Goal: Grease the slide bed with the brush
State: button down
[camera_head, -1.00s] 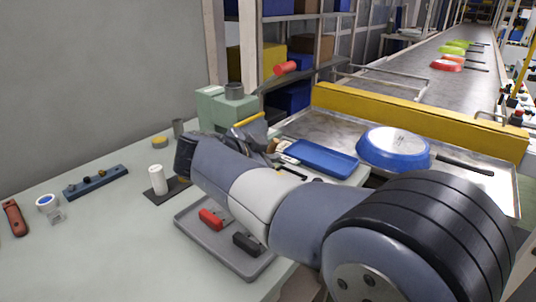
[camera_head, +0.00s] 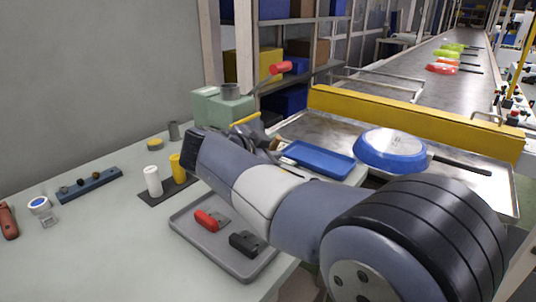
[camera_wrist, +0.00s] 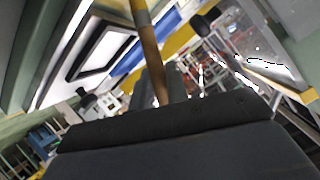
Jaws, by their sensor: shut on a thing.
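My gripper (camera_head: 262,138) is over the back of the workbench, partly hidden by my wrist in the head view. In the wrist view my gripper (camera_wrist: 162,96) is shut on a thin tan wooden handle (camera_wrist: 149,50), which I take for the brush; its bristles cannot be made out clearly. A grey metal bed (camera_head: 312,127) with a yellow back wall lies beyond the bench at the conveyor's end; I take it for the slide bed. A blue round pan (camera_head: 390,149) with a dark handle rests on it. My gripper is left of the bed and appears apart from it.
A blue tray (camera_head: 320,159) lies between my gripper and the bed. A green machine (camera_head: 221,107) stands behind my gripper. A grey tray (camera_head: 207,246) holds a red and a black piece. White (camera_head: 152,181) and yellow (camera_head: 176,167) cylinders stand left of my arm.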

jog(key=shift+w+d+b, duration=0.4)
jog(key=shift+w+d, duration=0.35)
jog(key=shift+w, duration=0.15)
jog(key=shift+w+d+b, duration=0.4)
jog(key=shift+w+d, duration=0.3)
jog(key=shift+w, duration=0.2)
jog(key=shift+s+a+f+b, duration=0.1)
jog(key=shift+s+a+b, duration=0.35)
jog(key=shift+s+b, duration=0.1)
jog(key=shift+s+a+b, duration=0.75)
jog(key=shift+s+a, duration=0.1)
jog(key=shift+s, duration=0.25)
jog(key=shift+s+a+b, duration=0.75)
jog(key=shift+s+a, duration=0.05)
jog(key=shift+s, duration=0.25)
jog(key=shift+w+d, duration=1.1)
jog(key=shift+w, duration=0.3)
jog(key=shift+w, duration=0.1)
